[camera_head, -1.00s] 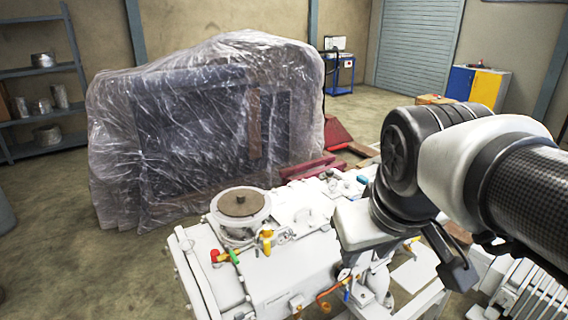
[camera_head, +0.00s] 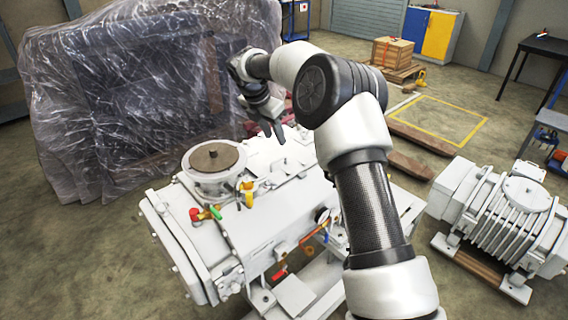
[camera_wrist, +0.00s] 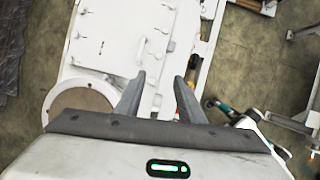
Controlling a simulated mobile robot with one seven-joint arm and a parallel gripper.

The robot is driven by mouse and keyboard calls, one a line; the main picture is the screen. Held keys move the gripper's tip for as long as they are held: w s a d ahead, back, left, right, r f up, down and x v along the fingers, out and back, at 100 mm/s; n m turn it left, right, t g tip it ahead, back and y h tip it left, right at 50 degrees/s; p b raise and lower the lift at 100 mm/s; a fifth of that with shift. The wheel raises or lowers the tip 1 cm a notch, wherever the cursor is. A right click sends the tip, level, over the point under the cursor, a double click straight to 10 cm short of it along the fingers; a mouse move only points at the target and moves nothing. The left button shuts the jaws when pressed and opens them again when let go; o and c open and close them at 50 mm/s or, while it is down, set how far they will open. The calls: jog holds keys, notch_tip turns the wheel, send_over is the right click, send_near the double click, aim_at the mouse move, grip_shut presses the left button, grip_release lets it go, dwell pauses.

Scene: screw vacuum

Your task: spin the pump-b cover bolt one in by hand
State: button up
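A large white pump (camera_head: 262,222) stands in the middle of the head view, with a round brown-topped port (camera_head: 213,157) on top. A smaller ribbed white pump (camera_head: 500,215) stands at the right; I see no label telling which is pump-b. My gripper (camera_head: 272,130) is above the far part of the middle pump, pointing down. In the wrist view my gripper (camera_wrist: 161,78) is open, with nothing between its fingers. Below it shows a white top plate (camera_wrist: 118,25) with small fittings and a handle. I cannot make out which fitting is the cover bolt.
A plastic-wrapped machine (camera_head: 150,95) stands close behind the middle pump. Red, green and yellow valve handles (camera_head: 205,213) stick up at the pump's near side. A wooden crate (camera_head: 392,51) and a dark table (camera_head: 545,46) stand farther back. A yellow-marked floor area (camera_head: 440,118) is clear.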

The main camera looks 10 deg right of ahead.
aim_at(289, 171)
jog(key=shift+n, duration=0.4)
jog(key=x, duration=1.9)
jog(key=shift+w+f+p, duration=0.15)
jog(key=shift+f+p, duration=0.05)
jog(key=shift+p, duration=0.15)
